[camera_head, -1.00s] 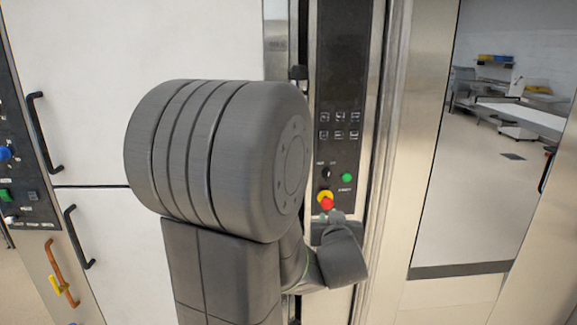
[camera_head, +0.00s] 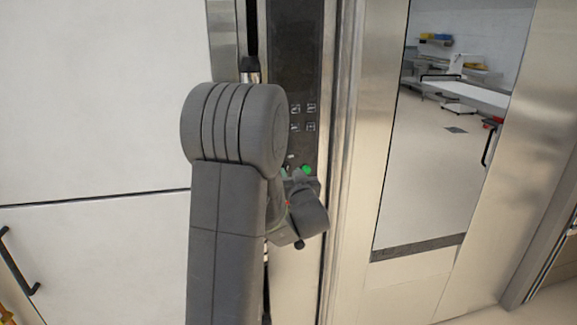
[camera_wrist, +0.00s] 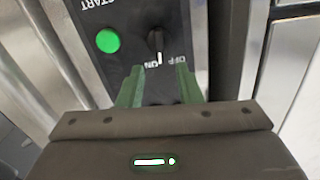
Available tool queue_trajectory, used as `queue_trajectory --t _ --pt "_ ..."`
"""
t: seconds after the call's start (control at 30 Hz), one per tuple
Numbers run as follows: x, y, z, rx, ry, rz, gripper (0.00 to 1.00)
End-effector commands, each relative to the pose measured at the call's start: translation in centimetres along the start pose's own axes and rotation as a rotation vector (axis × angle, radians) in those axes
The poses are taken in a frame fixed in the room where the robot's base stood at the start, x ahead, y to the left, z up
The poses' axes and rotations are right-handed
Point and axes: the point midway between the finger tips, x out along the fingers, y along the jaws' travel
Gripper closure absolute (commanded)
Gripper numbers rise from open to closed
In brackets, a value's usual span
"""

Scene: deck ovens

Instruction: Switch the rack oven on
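The rack oven's dark control panel (camera_head: 292,75) is in front of me in the head view, partly covered by my arm. In the wrist view the panel (camera_wrist: 123,25) has a black rotary knob (camera_wrist: 156,42) with a white mark, next to upside-down ON and OFF labels. The mark points down toward the labels; I cannot tell surely which one. A green START button (camera_wrist: 108,41) is left of the knob and shows in the head view too (camera_head: 306,170). My gripper (camera_wrist: 160,69) is open, its two green fingers apart, just below the knob and not around it. My arm hides the knob in the head view.
A tall steel-framed door with a glass pane (camera_head: 450,130) stands right of the panel. White doors (camera_head: 95,110) with a black handle (camera_head: 17,262) are on the left. A metal strip (camera_wrist: 232,50) runs beside the panel in the wrist view.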

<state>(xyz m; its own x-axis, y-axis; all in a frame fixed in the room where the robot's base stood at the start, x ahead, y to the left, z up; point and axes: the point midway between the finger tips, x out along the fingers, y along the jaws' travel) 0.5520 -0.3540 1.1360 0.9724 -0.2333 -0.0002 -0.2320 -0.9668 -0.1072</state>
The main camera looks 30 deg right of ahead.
Motion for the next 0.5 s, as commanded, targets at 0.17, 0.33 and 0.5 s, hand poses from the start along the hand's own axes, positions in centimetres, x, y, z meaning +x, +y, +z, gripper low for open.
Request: queue_trajectory --t 0.17,0.33,0.5 --pt "2.5 0.0 -0.1 0.0 0.0 0.0 0.68" --pt "3.5 0.0 0.0 -0.001 0.0 0.0 0.68" --pt "3.6 0.0 0.0 -0.001 0.0 0.0 0.68"
